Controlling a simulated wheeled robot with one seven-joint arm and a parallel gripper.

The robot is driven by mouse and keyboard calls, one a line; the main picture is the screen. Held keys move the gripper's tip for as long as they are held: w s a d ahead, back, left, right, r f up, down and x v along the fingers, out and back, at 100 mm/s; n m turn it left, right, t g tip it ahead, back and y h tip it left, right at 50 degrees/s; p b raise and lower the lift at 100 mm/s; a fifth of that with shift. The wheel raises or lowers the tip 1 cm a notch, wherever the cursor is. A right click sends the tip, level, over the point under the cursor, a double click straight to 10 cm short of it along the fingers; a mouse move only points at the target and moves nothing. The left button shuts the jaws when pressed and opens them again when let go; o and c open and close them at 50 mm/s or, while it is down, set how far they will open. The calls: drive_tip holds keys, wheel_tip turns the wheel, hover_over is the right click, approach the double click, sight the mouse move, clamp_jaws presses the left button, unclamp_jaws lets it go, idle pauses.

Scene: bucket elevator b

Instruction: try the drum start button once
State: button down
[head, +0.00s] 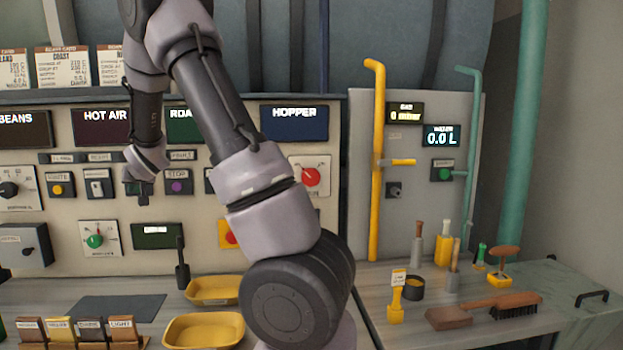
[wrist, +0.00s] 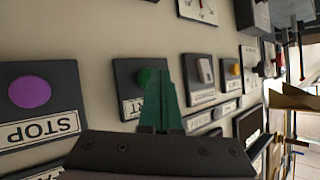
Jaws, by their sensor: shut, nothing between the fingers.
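A green start button (wrist: 145,77) sits on a dark plate in the wrist view, and its label is partly hidden by my fingers. My gripper (wrist: 163,75) is shut and empty, with its green fingertips at the button's edge, partly over it. I cannot tell whether they touch it. In the head view my gripper (head: 141,196) is at the panel, just left of the purple stop button (head: 178,187), and hides the start button. The purple stop button also shows in the wrist view (wrist: 30,92).
A small switch (head: 97,188) and a yellow button (head: 57,189) sit left of my gripper. A red knob (head: 311,177) is to the right. Below, yellow trays (head: 205,330) and a dark mat (head: 118,308) lie on the counter. A black-handled tool (head: 182,265) stands below the panel.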

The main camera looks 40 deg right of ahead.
drive_tip(key=shift+w+d, duration=0.15)
drive_tip(key=shift+w, duration=0.05)
drive_tip(key=shift+s, duration=0.15)
drive_tip(key=shift+s+a, duration=0.55)
drive_tip(key=shift+s, duration=0.1)
drive_tip(key=s+a, duration=0.3)
drive_tip(key=s, duration=0.2)
drive_tip(key=shift+a, duration=0.3)
idle(0.9)
